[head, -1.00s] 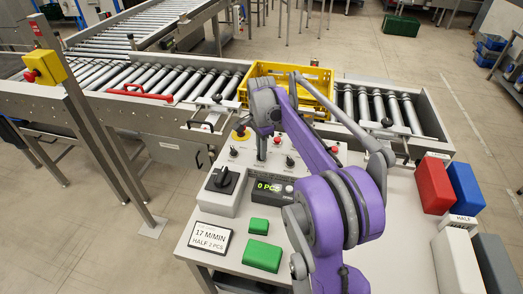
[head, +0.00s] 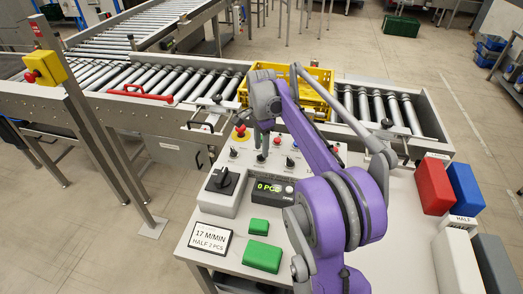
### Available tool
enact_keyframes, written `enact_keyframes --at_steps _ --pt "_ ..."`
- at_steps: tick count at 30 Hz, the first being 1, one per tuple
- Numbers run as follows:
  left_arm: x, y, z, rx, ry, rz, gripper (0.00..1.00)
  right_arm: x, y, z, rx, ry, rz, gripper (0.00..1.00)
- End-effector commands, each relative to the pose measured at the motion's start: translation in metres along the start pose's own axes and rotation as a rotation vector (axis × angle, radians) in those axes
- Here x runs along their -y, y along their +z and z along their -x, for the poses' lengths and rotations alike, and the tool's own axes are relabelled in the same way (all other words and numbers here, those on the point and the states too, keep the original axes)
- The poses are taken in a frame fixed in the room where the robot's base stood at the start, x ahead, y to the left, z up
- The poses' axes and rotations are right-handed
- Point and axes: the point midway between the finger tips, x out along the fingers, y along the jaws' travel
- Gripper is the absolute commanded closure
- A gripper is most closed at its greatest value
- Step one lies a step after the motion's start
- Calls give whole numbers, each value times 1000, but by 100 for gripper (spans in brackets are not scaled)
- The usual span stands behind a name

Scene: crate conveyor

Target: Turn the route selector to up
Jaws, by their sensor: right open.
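My right gripper (head: 263,147) hangs down over the sloped control panel (head: 225,164), with its fingers open and nothing seen between them. Its tips are close to a small dark knob (head: 261,158) in the panel's middle; I cannot tell if they touch. Other small knobs sit to the left (head: 234,152) and right (head: 290,162). The labels are too small to read, so I cannot tell which knob is the route selector or where it points. A large black rotary switch (head: 222,181) sits on a grey box in front. My left gripper is not in view.
A yellow crate (head: 318,88) stands on the roller conveyor behind the panel. A yellow-collared red button (head: 241,132) is left of the gripper. Red (head: 434,186) and blue blocks (head: 465,188) stand right.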

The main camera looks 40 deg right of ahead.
Motion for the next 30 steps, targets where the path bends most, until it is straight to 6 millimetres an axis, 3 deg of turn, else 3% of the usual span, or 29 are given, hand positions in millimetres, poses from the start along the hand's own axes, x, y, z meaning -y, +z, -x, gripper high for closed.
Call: enact_keyframes --at_steps 6,12,17,30 --pt "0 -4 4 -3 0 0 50 0 0 47 0 -1 0 56" --pt "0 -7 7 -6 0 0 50 0 0 77 0 -1 0 56" --pt "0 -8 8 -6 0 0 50 0 0 85 0 0 0 56" --pt "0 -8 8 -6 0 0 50 0 0 85 0 0 0 56"
